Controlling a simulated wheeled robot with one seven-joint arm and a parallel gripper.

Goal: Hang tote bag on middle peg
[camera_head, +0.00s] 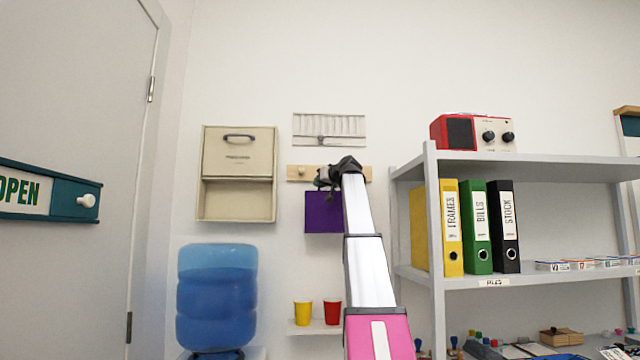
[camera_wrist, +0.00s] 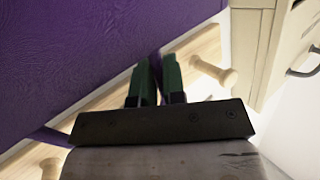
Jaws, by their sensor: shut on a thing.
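The purple tote bag (camera_head: 322,220) hangs below my gripper (camera_head: 326,180) in front of the wall; its upper right side is partly behind my arm. In the wrist view the bag (camera_wrist: 70,60) fills the upper left, and a purple strap (camera_wrist: 50,137) runs at lower left. My gripper's green fingers (camera_wrist: 153,82) are shut on purple bag material. The wooden peg rail (camera_head: 298,173) is behind the gripper. The wrist view shows one peg (camera_wrist: 215,72) right of the fingers and another (camera_wrist: 50,168) at lower left. I cannot tell whether the strap is around a peg.
A beige wall cabinet (camera_head: 237,210) is left of the rail; it also shows in the wrist view (camera_wrist: 285,50). A vent panel (camera_head: 330,125) is above. A small shelf (camera_head: 312,328) with yellow and red cups is below. A grey shelving unit (camera_head: 434,220) stands right.

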